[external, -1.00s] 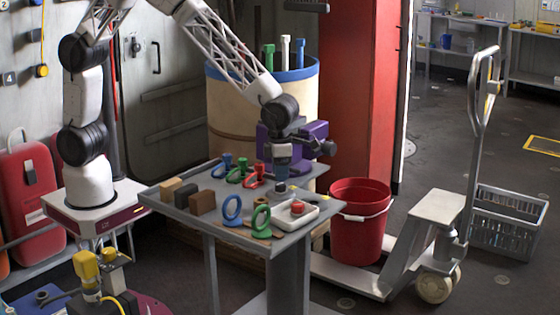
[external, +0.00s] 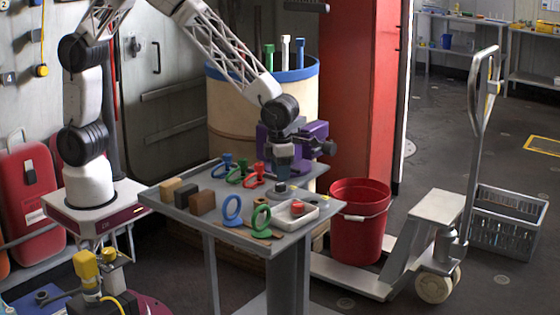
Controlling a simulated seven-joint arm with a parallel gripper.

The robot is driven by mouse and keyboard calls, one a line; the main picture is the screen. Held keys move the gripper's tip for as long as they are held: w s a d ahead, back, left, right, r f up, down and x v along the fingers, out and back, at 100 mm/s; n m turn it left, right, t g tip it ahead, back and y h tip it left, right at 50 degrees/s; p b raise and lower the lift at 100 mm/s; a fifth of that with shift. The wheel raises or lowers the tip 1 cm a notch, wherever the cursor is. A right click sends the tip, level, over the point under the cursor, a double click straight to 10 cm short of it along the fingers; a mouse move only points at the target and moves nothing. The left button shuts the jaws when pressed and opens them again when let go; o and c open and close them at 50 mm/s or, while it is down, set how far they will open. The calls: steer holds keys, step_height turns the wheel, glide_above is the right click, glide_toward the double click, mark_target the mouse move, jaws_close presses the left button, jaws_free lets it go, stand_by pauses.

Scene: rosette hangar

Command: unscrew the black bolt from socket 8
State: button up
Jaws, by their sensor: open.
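My gripper (external: 283,174) points straight down over the right back part of the grey table, just above a small dark socket piece (external: 281,188). The jaws are open. They are too small here to show whether they are around the black bolt or only above it. The bolt itself cannot be made out clearly, and no socket number is legible.
Blue, green and red ring-handled pieces (external: 254,177) stand left of my gripper. Several blocks (external: 202,202) and upright blue (external: 232,210) and green rings (external: 261,219) are nearer the front. A white tray (external: 314,211) holds a red part. A purple device (external: 310,138) stands close behind.

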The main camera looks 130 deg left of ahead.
steer(key=n, duration=0.3)
steer(key=shift+n, duration=0.4)
steer(key=n, duration=0.3)
steer(key=shift+n, duration=0.4)
steer(key=n, duration=0.3)
steer(key=shift+n, duration=2.2)
steer(key=shift+m, duration=0.3)
steer(key=m, duration=0.5)
steer(key=shift+m, duration=0.3)
steer(key=m, duration=0.5)
steer(key=shift+m, duration=0.4)
steer(key=shift+n, duration=0.3)
